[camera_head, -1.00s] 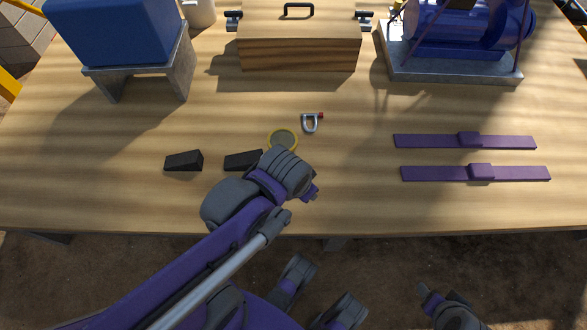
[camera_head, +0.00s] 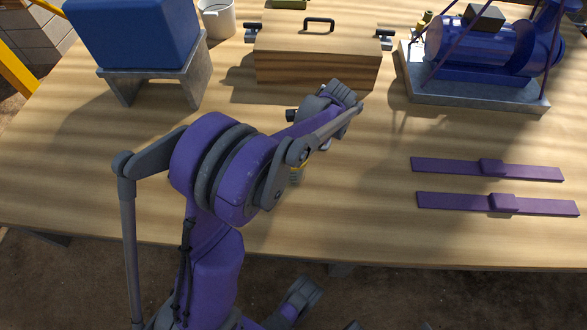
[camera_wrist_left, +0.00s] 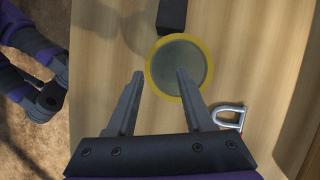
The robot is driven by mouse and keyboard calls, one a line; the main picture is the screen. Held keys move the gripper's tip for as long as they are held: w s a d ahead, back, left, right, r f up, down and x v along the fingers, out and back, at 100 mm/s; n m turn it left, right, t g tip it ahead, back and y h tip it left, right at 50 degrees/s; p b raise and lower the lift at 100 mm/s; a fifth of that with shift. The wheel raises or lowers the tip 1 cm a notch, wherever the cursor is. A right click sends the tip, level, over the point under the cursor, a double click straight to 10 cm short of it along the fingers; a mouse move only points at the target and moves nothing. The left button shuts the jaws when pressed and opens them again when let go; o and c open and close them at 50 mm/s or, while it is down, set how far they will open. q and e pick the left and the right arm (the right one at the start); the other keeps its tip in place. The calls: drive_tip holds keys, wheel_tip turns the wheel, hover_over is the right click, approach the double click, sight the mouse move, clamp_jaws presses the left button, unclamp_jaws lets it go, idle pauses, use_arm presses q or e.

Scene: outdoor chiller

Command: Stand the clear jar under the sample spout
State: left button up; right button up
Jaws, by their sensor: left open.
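A round thing with a yellow rim and a grey, glassy-looking middle (camera_wrist_left: 180,68) lies on the wooden table in the left wrist view. I cannot tell for sure that it is the clear jar. My left gripper (camera_wrist_left: 160,74) is open and empty, pointing at the table. Its right finger overlaps the disc in the picture and its left finger lies beside the rim; contact cannot be told. In the head view my left arm hides most of this spot. No sample spout can be clearly made out.
A shackle with a red pin (camera_wrist_left: 230,118) lies close by the right finger, and a dark block (camera_wrist_left: 172,15) touches or nearly touches the yellow rim. A wooden case (camera_head: 318,60), blue machine (camera_head: 480,50), blue box (camera_head: 135,30) and white bucket (camera_head: 217,18) stand behind. Purple straps (camera_head: 450,167) lie right.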

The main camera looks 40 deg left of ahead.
sight(292, 170)
use_arm(q)
drive_tip(key=x, duration=0.2)
drive_tip(key=b+x, duration=0.1)
drive_tip(key=x, duration=0.2)
drive_tip(key=d+b+x, duration=0.1)
drive_tip(key=x, duration=0.1)
drive_tip(key=shift+w+f, duration=0.15)
drive_tip(key=shift+f, duration=0.3)
drive_tip(key=shift+a+f, duration=0.2)
drive_tip(key=shift+f, duration=0.2)
clamp_jaws()
